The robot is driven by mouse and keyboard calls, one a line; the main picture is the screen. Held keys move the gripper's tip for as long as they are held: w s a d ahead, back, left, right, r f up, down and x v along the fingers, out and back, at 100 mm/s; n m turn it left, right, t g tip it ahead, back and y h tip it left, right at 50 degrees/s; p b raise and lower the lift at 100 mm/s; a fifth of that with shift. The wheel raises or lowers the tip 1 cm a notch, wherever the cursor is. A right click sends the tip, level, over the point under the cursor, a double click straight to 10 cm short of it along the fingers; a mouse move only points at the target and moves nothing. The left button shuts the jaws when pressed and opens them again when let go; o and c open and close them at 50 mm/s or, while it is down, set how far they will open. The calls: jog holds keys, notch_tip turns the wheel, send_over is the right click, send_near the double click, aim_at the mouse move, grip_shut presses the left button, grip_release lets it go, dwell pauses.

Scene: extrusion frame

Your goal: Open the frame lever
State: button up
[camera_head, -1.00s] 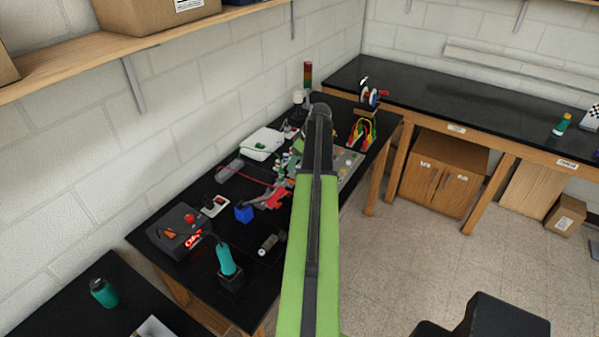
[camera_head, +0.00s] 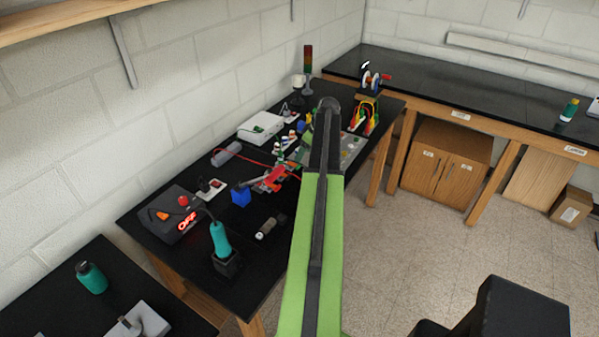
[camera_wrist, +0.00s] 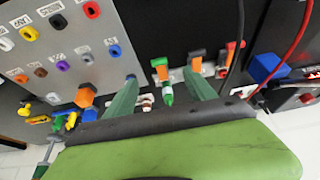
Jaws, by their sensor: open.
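Several small levers stand there: one with an orange top and a green, white-banded part (camera_wrist: 164,80) between the fingers, an orange and green one (camera_wrist: 196,62) beside the right fingertip, and a red-orange one (camera_wrist: 233,56) farther right. I cannot tell which is the frame lever. No contact with the fingers is clear. In the head view, my arm covers most of the gripper and part of the work area.
A grey panel with coloured sockets (camera_wrist: 72,45) lies left of the fingers. A blue block (camera_wrist: 266,67) and cables lie right. In the head view, the black bench (camera_head: 285,262) carries a control box (camera_head: 172,214), a teal-handled tool (camera_head: 219,238) and a white box (camera_head: 262,127).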

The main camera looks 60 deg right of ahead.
aim_at(297, 165)
jog(key=b+x, duration=0.4)
jog(key=x, duration=0.3)
jog(key=shift+b, duration=0.4)
jog(key=shift+r, duration=0.1)
